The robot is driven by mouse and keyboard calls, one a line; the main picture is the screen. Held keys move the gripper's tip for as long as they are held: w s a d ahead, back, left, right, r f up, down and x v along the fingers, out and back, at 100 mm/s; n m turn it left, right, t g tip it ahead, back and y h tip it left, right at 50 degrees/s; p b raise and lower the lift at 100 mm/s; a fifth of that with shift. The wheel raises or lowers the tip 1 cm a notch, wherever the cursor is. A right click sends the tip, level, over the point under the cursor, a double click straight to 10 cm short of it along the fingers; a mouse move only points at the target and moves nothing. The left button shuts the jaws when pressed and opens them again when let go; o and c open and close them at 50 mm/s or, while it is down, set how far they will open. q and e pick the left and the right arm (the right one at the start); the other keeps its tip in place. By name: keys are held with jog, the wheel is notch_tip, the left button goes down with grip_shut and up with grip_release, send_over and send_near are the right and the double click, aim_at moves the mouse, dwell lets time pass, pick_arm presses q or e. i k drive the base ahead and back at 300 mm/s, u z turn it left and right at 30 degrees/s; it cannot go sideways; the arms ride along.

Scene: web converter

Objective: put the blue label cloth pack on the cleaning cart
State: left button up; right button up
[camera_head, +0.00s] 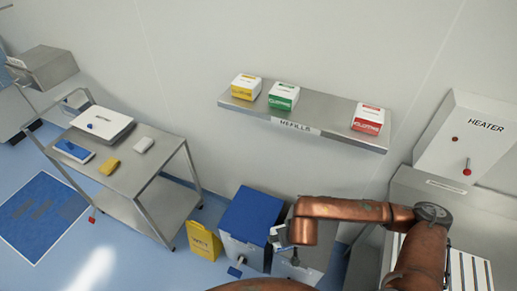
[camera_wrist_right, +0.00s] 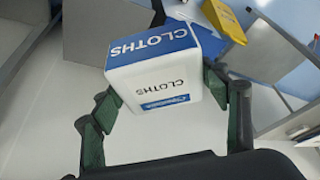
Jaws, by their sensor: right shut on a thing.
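The cloth pack (camera_wrist_right: 160,88), white with a blue band and "CLOTHS" lettering, sits between the dark green fingers of my right gripper (camera_wrist_right: 163,94) in the right wrist view. The gripper is shut on it. In the head view my right arm reaches left over the bins, and I cannot make out the pack clearly there. The cleaning cart (camera_head: 158,152) is a metal trolley at the left, well apart from my right arm. My left gripper is not in view.
On the cart are a white case (camera_head: 101,124), a blue tray (camera_head: 74,150), a yellow item (camera_head: 109,167) and a small white item (camera_head: 144,145). A yellow sign (camera_head: 203,241) and blue-lidded bin (camera_head: 251,214) stand right of it. The refills shelf (camera_head: 320,117) holds yellow, green and red packs.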

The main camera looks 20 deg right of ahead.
aim_at(160, 151)
jog(key=k, duration=0.55)
jog(key=u, duration=1)
jog(key=i, duration=1.15)
jog(key=u, duration=0.55)
jog(key=i, duration=1.55)
jog(key=z, duration=0.95)
jog(key=i, duration=0.45)
jog(key=z, duration=0.2)
